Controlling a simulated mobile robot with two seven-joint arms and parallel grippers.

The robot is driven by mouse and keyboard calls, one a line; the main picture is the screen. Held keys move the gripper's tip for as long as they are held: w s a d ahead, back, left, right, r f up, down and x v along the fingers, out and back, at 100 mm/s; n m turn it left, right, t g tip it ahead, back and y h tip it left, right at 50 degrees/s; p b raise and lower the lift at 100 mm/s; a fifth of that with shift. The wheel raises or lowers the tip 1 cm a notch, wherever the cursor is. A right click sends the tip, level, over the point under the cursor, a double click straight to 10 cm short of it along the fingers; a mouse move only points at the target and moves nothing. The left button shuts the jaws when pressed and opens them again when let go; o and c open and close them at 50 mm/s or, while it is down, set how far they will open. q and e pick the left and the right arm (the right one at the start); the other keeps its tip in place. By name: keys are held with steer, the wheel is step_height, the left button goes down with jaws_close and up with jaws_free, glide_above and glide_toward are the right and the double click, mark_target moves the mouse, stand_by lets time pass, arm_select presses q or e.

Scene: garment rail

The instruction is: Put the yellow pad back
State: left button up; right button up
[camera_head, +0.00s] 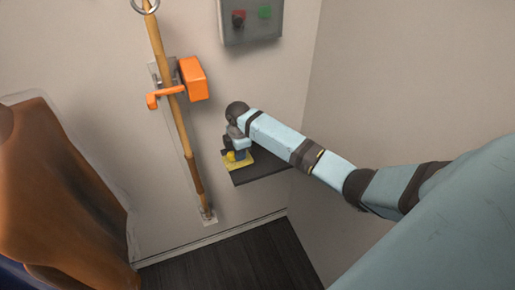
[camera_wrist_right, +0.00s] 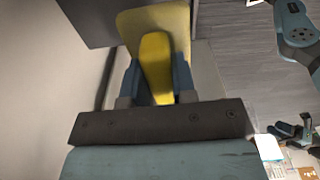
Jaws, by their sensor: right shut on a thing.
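The yellow pad (camera_head: 240,162) is at the left end of a small dark shelf (camera_head: 262,170) on the wall. In the right wrist view the pad shows as a flat yellow plate (camera_wrist_right: 140,28) with a raised yellow grip (camera_wrist_right: 157,62). My right gripper (camera_head: 232,150) is shut on the raised grip, and its fingers (camera_wrist_right: 156,82) lie on both sides of it. The plate lies flat beyond the fingers. I cannot tell whether it rests on the shelf or is just above it. My left gripper does not show clearly in either view.
A wooden pole (camera_head: 175,110) stands left of the shelf, held by an orange clamp (camera_head: 193,79). A grey box (camera_head: 250,20) with red and green buttons is above. A brown garment (camera_head: 50,190) hangs at the left. A side wall (camera_head: 400,90) stands at the right.

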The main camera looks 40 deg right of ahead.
steer(key=d+r+n+p, duration=0.1)
steer(key=d+r+n, duration=0.3)
steer(key=d, duration=0.5)
steer(key=shift+h, duration=0.3)
steer(key=f, duration=0.6)
steer(key=shift+w+d+b, duration=0.35)
steer(key=shift+f, duration=0.25)
step_height(320, 180, down, 3)
steer(key=b, duration=0.3)
steer(key=shift+f, duration=0.25)
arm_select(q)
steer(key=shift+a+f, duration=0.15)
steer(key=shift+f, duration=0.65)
